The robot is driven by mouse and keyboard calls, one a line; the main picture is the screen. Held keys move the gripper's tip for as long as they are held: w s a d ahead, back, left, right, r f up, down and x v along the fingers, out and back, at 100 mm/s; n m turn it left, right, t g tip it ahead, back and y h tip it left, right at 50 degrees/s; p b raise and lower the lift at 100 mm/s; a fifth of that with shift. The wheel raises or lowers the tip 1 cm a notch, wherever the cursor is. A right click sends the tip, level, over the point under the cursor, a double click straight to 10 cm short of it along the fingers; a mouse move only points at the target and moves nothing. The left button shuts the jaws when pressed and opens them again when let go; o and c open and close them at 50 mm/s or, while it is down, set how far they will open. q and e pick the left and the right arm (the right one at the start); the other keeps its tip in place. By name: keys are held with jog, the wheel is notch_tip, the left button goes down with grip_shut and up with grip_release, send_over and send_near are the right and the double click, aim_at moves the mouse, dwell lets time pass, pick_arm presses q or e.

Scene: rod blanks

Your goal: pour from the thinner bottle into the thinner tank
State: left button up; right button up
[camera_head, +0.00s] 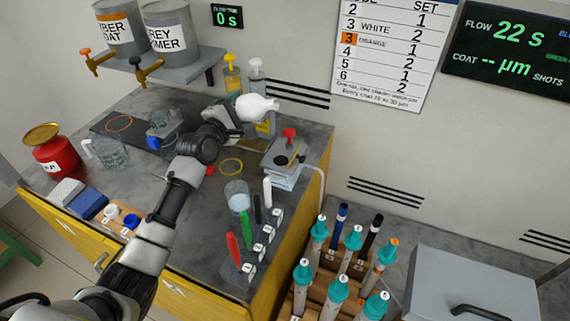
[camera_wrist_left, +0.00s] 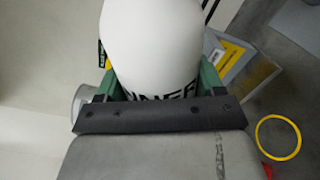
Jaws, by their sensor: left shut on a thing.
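The white thinner bottle (camera_head: 256,107) is held in my left gripper (camera_head: 232,114), tipped over, with its narrow end pointing right. In the left wrist view the bottle (camera_wrist_left: 155,45) fills the space between the green fingers, with part of dark lettering ending in "NNER" on it. A container with a yellow label (camera_head: 266,127), likely the thinner tank, stands just below and behind the bottle's narrow end. It also shows in the left wrist view (camera_wrist_left: 236,54), right of the bottle. Whether liquid is flowing cannot be told. My right gripper is not in view.
Pump bottles with a yellow top (camera_head: 232,76) and a white top (camera_head: 256,77) stand behind. A grey device with a red knob (camera_head: 284,160) stands to the right. A glass beaker (camera_head: 237,194) and colored rods (camera_head: 245,228) stand nearer, along the bench's right side.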

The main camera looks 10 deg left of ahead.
pick_arm(q)
jog(key=shift+r, duration=0.1)
jog(key=shift+a+r+m, duration=0.1)
jog(key=shift+m, duration=0.3)
jog(key=shift+r+m+p, duration=0.15)
jog(key=shift+m+p, duration=0.15)
jog(key=shift+w+a+r+m+p, duration=0.1)
jog(key=shift+r+m+p, duration=0.1)
jog(key=shift+m+p, duration=0.35)
dwell(1.3)
dwell(0.8)
